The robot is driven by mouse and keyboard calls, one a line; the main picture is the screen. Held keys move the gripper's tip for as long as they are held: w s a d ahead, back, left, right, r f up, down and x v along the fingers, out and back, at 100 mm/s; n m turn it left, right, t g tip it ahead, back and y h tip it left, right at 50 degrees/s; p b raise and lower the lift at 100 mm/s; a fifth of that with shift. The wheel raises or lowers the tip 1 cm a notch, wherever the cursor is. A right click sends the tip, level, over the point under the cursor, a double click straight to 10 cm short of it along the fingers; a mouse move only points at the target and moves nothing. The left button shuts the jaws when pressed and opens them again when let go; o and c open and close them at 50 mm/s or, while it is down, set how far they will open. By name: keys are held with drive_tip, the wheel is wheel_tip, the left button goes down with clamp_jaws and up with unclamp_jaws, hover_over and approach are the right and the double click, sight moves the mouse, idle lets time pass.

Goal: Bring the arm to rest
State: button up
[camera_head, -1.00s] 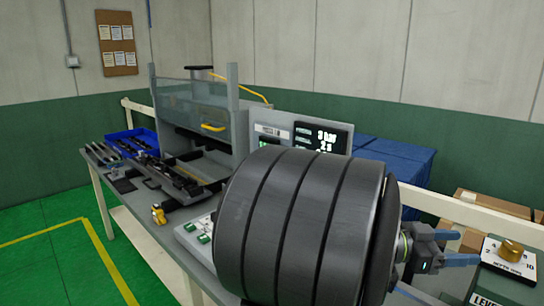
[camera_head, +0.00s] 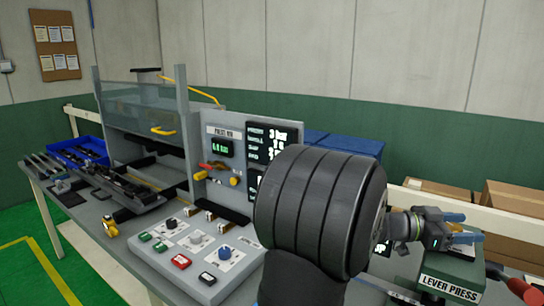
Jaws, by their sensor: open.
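My gripper (camera_head: 466,229) is at the right of the head view, with blue fingers beyond a dark wrist. It is open, and I see nothing held between the fingers. It hangs in front of and above the lever press (camera_head: 450,283), whose label reads "LEVER PRESS". My large dark grey arm joint fills the middle right and hides part of the bench and the display panel.
A control panel (camera_head: 232,261) with knobs and buttons lies on the bench. Behind it stand a display panel (camera_head: 226,130) and a guarded press (camera_head: 150,110). A blue bin (camera_head: 78,152) is far left. Cardboard boxes (camera_head: 515,198) stand at the right.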

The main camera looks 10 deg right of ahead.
drive_tip(key=shift+m+g, duration=0.4)
drive_tip(key=shift+g, duration=0.2)
drive_tip(key=shift+w+a+g+y, duration=0.15)
drive_tip(key=shift+a+g+y, duration=0.15)
drive_tip(key=shift+a+y, duration=0.1)
drive_tip(key=w+a+m+t+y, duration=0.1)
drive_tip(key=a+m, duration=0.3)
drive_tip(key=a, duration=1)
drive_tip(key=shift+w+a+r, duration=0.15)
drive_tip(key=shift+w+r, duration=0.2)
drive_tip(key=shift+w, duration=0.45)
